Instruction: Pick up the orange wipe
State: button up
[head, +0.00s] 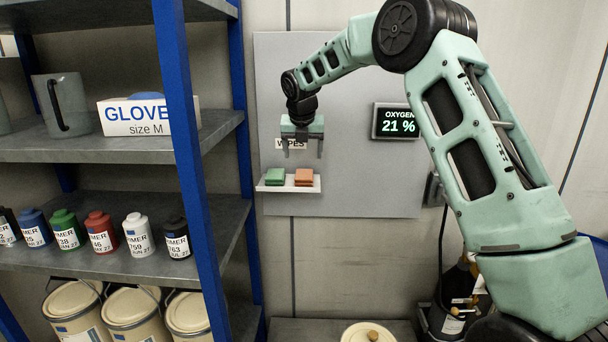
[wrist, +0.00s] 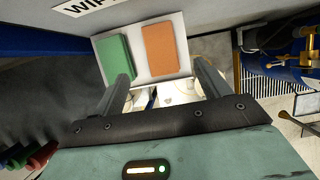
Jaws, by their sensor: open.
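The orange wipe (head: 304,177) lies on the right half of a small white wall shelf (head: 290,188), as a short folded stack. A green wipe (head: 275,176) lies beside it on the left. In the wrist view the orange wipe (wrist: 160,50) and the green wipe (wrist: 116,60) lie side by side on the white shelf (wrist: 136,29). My gripper (head: 302,155) is open and empty, pointing down above the shelf. In the wrist view my gripper's fingers (wrist: 162,82) are spread wide, with the orange wipe seen beyond the gap between them, apart from them.
A "WIPES" label (head: 291,144) is on the grey wall panel (head: 350,70) behind my gripper. An oxygen display (head: 396,121) hangs to the right. A blue-posted rack (head: 190,150) with a glove box (head: 140,115) and several small bottles stands left. A drum lid (head: 367,333) is below.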

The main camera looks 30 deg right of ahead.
aim_at(304, 174)
jog(key=x, duration=0.3)
jog(key=shift+f+p, duration=0.1)
jog(key=shift+p, duration=0.25)
jog(key=p+x, duration=0.3)
jog(key=x, duration=0.1)
jog(key=shift+w+d+f, duration=0.2)
jog(key=shift+d, duration=0.05)
jog(key=shift+w+f, duration=0.1)
jog(key=shift+f, duration=0.3)
jog(key=shift+f, duration=0.25)
jog(key=c, duration=1.1)
jog(key=shift+r, duration=0.1)
